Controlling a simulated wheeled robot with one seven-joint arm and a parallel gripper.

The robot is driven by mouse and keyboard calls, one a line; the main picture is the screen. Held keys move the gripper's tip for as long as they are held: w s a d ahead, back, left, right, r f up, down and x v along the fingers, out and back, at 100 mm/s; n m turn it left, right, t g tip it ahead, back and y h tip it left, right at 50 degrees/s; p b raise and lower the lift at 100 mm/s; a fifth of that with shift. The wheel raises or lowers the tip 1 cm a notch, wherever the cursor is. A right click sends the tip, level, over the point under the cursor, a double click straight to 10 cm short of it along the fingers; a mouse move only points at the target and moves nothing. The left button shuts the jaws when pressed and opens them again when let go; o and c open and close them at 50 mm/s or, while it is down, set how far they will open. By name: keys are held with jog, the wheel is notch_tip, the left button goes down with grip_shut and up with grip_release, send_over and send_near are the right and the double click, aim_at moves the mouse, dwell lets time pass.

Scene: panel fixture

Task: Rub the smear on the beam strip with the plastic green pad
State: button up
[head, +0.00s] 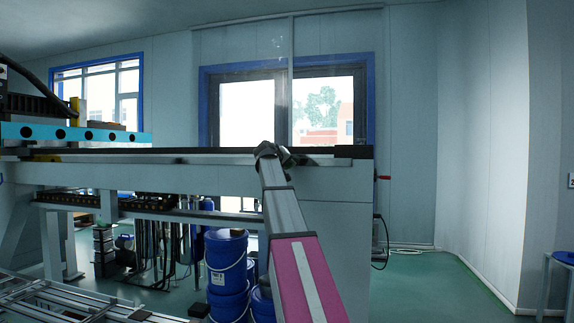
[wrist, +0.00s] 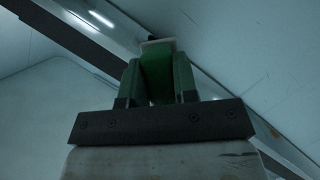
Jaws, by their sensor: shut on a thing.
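My gripper (wrist: 157,62) shows at the bottom middle of the wrist view, with its two fingers on either side of a green pad (wrist: 156,82). It is shut on the pad. A pale piece shows at the pad's far end, close to a long dark strip that crosses diagonally. In the head view, my arm reaches forward to the long beam (head: 222,176), and its end is at the beam's top edge. The gripper and pad cannot be made out there. The beam strip (head: 225,151) runs along the top.
A blue gantry part (head: 75,134) sits at the left end of the beam. Blue buckets (head: 226,262) stand below the beam, left of my arm. A metal frame (head: 70,300) lies low at the front left. The floor (head: 425,285) on the right is mostly clear.

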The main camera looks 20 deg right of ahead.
jog(key=shift+w+d, duration=0.6)
jog(key=shift+w, duration=0.25)
dwell(0.5)
jog(key=shift+s+d, duration=1.1)
jog(key=shift+d, duration=0.3)
jog(key=shift+s+d, duration=1)
jog(key=shift+d, duration=0.6)
jog(key=shift+s+d, duration=1)
jog(key=shift+d, duration=0.55)
jog(key=shift+s+d, duration=1)
jog(key=shift+d, duration=0.6)
jog(key=shift+w+a, duration=0.1)
jog(key=shift+w+a, duration=1)
jog(key=shift+a, duration=0.5)
jog(key=shift+w+a, duration=1)
jog(key=shift+a, duration=0.55)
jog(key=shift+w+a, duration=1)
jog(key=shift+a, duration=0.5)
jog(key=shift+w+a, duration=1.15)
jog(key=shift+a, duration=0.3)
